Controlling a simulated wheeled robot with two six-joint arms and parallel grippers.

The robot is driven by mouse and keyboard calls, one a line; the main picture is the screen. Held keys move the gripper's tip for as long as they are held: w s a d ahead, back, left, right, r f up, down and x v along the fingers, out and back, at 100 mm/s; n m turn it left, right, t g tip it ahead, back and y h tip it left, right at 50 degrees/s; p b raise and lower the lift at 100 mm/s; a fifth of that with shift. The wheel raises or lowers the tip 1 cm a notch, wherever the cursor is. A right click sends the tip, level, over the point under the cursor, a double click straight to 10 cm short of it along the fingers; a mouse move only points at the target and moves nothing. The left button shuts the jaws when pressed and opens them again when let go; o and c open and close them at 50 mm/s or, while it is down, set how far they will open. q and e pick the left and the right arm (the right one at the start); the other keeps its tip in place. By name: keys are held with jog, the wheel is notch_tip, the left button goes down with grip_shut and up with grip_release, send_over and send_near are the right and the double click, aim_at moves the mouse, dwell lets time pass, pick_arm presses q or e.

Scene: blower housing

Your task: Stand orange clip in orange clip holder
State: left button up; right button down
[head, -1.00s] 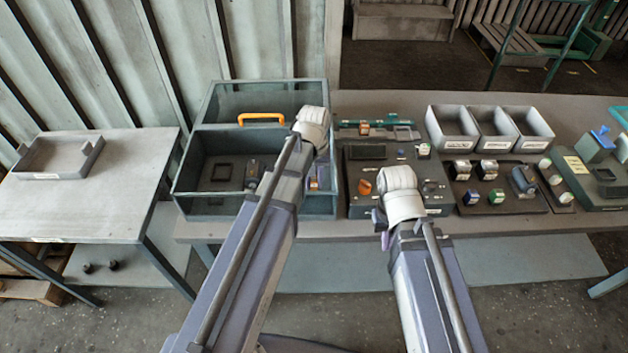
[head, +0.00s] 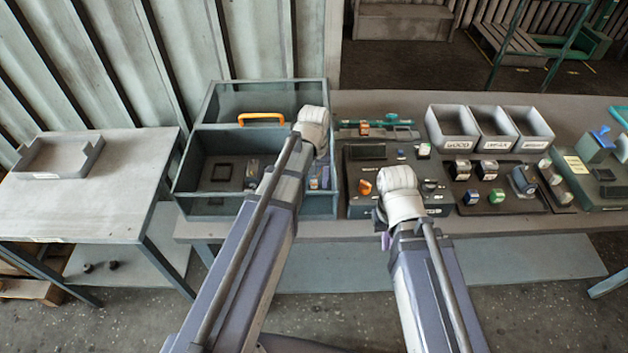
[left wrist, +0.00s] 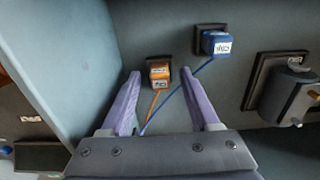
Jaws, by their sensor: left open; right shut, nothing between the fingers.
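In the left wrist view the orange clip (left wrist: 159,76), a small block with a white label and an orange cord, sits at a small dark square holder (left wrist: 152,60). The clip covers most of the holder, so how deep it sits cannot be told. My left gripper (left wrist: 160,75) is open, with one purple finger on each side of the clip and visible gaps to it. In the head view my left arm reaches into the dark bin and hides its own fingers. My right gripper (head: 386,241) is shut and empty in front of the table edge, mostly hidden by its wrist.
A blue clip (left wrist: 216,42) with a blue cord sits in a similar holder to the right. A grey part (left wrist: 290,92) in a dark frame stands further right. The bin (head: 200,205) has walls close around my left gripper. Three grey trays (head: 453,128) stand at the back right.

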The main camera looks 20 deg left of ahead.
pick_arm(q)
jog(key=shift+r+p, duration=3.45)
jog(key=shift+r, duration=0.25)
pick_arm(e)
notch_tip(320, 180, up, 7)
jog(key=shift+r, duration=0.15)
